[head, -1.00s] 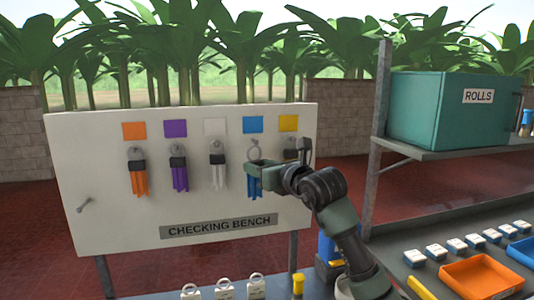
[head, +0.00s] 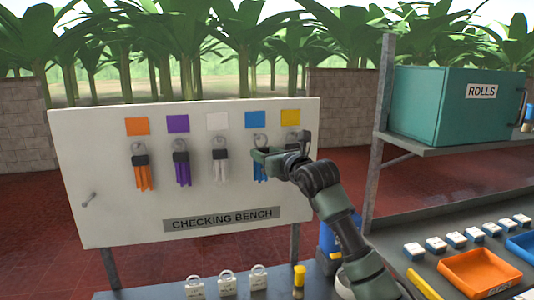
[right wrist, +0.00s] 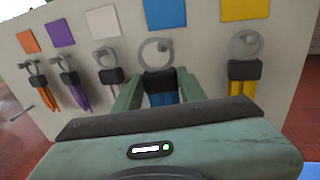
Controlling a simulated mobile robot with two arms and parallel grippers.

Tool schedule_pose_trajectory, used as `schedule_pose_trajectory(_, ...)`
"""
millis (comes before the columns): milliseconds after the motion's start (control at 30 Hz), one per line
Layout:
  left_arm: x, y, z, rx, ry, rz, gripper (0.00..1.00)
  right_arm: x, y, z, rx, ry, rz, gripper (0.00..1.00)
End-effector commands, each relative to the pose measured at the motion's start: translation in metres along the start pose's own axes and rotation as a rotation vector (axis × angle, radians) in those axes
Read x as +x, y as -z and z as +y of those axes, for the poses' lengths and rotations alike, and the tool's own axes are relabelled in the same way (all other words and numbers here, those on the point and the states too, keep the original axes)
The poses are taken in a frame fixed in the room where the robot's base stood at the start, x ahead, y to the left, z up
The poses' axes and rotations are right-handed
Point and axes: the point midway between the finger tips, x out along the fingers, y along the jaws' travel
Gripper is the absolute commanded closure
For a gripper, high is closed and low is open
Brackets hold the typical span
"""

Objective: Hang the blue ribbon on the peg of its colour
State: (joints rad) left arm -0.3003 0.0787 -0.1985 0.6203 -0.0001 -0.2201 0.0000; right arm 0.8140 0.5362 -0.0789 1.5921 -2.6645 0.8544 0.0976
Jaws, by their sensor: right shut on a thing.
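The blue ribbon (head: 260,172) has a black clip and a ring on top. It is at the board under the blue square (head: 256,119). My right gripper (head: 262,154) is shut on its clip, with a finger on each side. In the right wrist view, the clip (right wrist: 158,82) is between the fingers and the ring stands upright above it. The blue-marked peg shows inside the ring's outline; I cannot tell whether the ring is around it or only in front. My left gripper is not in view.
Orange (head: 143,175), purple (head: 182,169) and white (head: 220,165) ribbons hang left of the blue one. A yellow ribbon (right wrist: 242,72) hangs close on the right. A bare peg (head: 88,199) is at the board's lower left. A shelf with a teal box (head: 440,105) stands right.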

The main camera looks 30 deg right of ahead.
Motion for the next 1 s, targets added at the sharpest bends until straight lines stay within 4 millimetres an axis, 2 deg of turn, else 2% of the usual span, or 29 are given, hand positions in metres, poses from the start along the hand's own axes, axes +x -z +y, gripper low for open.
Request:
schedule_pose_trajectory(667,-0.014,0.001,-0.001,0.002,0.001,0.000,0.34,0.040,-0.001,-0.010,0.000,-0.001,0.000,0.97)
schedule_pose_trajectory(1000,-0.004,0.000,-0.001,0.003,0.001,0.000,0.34,0.052,0.009,-0.014,-0.001,0.000,-0.001,0.97)
